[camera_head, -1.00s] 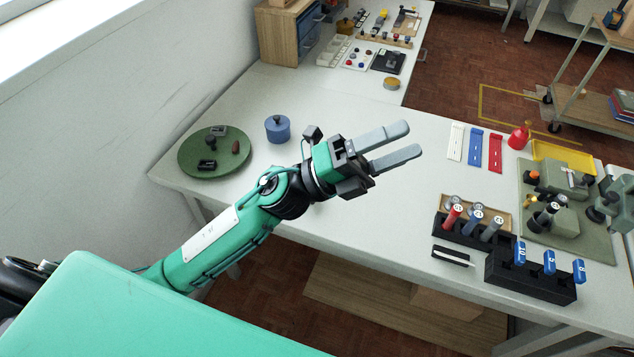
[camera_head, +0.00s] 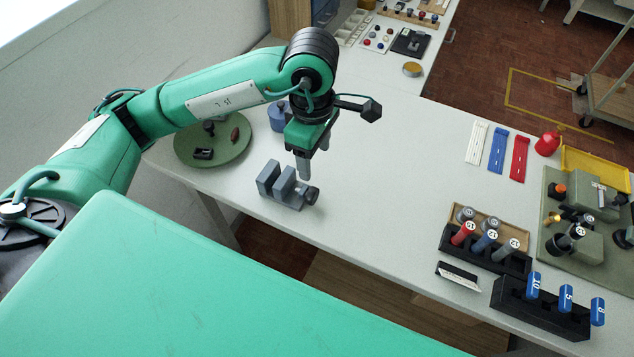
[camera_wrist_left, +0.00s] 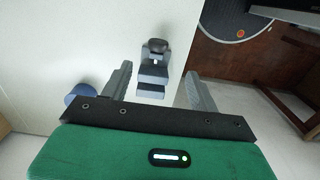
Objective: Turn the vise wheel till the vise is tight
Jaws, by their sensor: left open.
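The grey vise (camera_head: 278,184) stands near the front edge of the white table, with a gap visible between its jaws. Its dark wheel (camera_head: 311,195) is on its right end. My left gripper (camera_head: 304,172) points down just above and behind the vise near the wheel end, apart from it and empty. In the left wrist view, the vise (camera_wrist_left: 153,78) and its dark wheel (camera_wrist_left: 157,46) show between the two spread fingers of my left gripper (camera_wrist_left: 159,69). My right gripper is not in view.
A green round tray (camera_head: 232,158) with small parts and a blue pot (camera_head: 277,117) stand behind left. Black racks (camera_head: 478,250) with coloured-handled tools are at the right. The table between the vise and the racks is clear.

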